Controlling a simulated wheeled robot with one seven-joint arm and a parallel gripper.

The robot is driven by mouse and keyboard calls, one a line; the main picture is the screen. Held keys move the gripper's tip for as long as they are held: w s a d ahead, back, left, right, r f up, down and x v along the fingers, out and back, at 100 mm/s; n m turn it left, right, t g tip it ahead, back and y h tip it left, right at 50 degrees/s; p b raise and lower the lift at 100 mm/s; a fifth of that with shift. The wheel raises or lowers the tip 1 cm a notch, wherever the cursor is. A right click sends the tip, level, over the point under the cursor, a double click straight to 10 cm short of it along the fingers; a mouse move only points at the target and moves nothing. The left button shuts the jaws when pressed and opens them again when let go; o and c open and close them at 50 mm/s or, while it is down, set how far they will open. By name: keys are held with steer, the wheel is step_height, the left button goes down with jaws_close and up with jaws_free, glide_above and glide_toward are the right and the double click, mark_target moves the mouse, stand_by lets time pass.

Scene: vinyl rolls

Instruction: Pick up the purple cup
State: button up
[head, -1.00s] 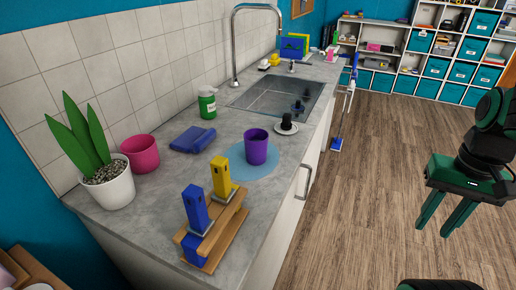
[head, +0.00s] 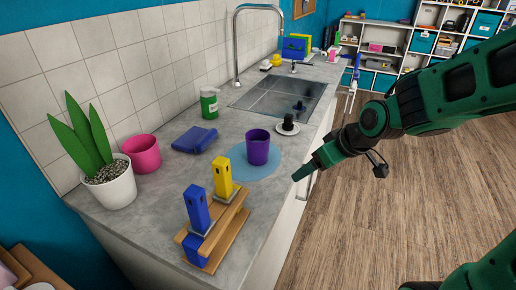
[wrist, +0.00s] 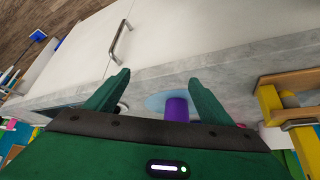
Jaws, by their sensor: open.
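The purple cup (head: 257,147) stands upright on a round light-blue mat (head: 240,168) on the grey counter. My gripper (head: 297,177) is just off the counter's front edge, to the right of the cup and apart from it. In the wrist view my gripper (wrist: 160,90) is open and empty, and the purple cup (wrist: 177,108) shows beyond and between its two fingers. The lower part of the cup in that view is hidden by the gripper's body.
A wooden rack (head: 215,235) with blue and yellow tools stands nearer. A black item on a white saucer (head: 287,128) is behind the cup.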

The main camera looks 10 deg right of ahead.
mark_target(268, 147)
steer(key=w+a+n+y, duration=0.1)
steer(key=a, duration=0.1)
steer(key=w+a+f+n+t+y, duration=0.1)
steer(key=w+a, duration=0.1)
steer(key=w+a+n+y, duration=0.1)
steer(key=a, duration=0.2)
steer(key=shift+w+a+f+y, duration=0.1)
steer(key=shift+w+f+y, duration=0.2)
steer(key=shift+w+y, duration=0.1)
steer(key=w+a+r+t+y, duration=0.2)
steer(key=w, duration=0.1)
steer(key=shift+a+n+t, duration=0.2)
steer(key=shift+n+t, duration=0.1)
steer(key=shift+w+a+r, duration=0.2)
steer(key=shift+w+r, duration=0.1)
steer(key=shift+w, duration=0.1)
steer(key=x, duration=0.9)
steer(key=shift+s+a+f, duration=0.1)
steer(key=shift+a+f, duration=0.15)
steer(key=shift+w+a+f, duration=0.2)
steer(key=shift+w+a, duration=0.15)
steer(key=shift+w, duration=0.05)
steer(key=shift+c, duration=0.6)
steer(key=c, duration=1.1)
